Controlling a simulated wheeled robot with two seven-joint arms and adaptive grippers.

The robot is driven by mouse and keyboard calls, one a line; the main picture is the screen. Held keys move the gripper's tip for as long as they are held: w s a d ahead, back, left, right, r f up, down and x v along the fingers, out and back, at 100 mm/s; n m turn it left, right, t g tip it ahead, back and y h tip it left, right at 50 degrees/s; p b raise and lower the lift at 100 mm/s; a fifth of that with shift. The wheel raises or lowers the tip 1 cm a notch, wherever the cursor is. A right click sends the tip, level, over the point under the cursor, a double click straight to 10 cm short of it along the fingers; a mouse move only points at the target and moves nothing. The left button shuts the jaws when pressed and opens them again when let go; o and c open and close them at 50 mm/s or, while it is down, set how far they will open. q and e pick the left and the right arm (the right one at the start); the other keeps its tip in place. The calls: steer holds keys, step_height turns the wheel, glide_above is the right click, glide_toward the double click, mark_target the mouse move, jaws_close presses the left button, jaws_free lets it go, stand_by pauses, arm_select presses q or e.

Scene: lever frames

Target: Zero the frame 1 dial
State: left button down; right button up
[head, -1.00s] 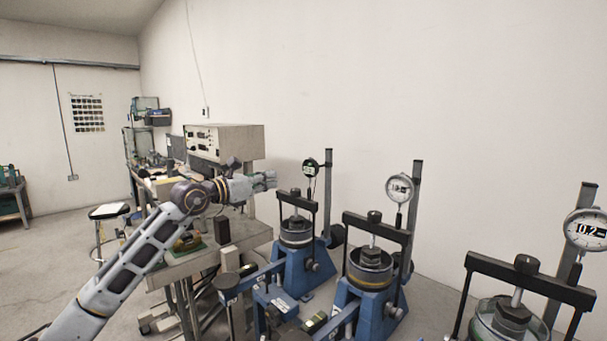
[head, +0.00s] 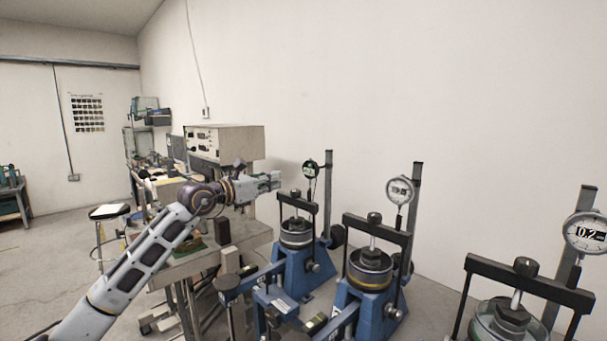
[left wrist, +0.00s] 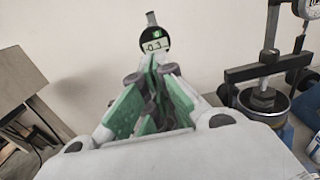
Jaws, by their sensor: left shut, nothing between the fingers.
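Three blue lever frames stand in a row in the head view, each with a dial on a post. The farthest frame (head: 304,268) carries a small dark dial (head: 310,169). In the left wrist view this dial (left wrist: 154,44) has a green mark and seems to read about -0.3. The middle frame has a white dial (head: 399,190), and the nearest has a dial (head: 585,232) reading 0.2. I cannot tell which is numbered 1. My left gripper (head: 279,180) is shut and empty, left of the farthest dial and apart from it. My right gripper is not in view.
A beige instrument box (head: 235,143) stands on a bench behind my left arm. A stool (head: 109,211) stands at the left. Upright posts and black crossbars crowd the space around the dials.

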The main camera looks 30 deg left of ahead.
mark_target(311, 172)
arm_select(q)
steer(key=shift+p+x, duration=2.3)
steer(key=shift+x, duration=3.95)
steer(key=shift+d, duration=0.1)
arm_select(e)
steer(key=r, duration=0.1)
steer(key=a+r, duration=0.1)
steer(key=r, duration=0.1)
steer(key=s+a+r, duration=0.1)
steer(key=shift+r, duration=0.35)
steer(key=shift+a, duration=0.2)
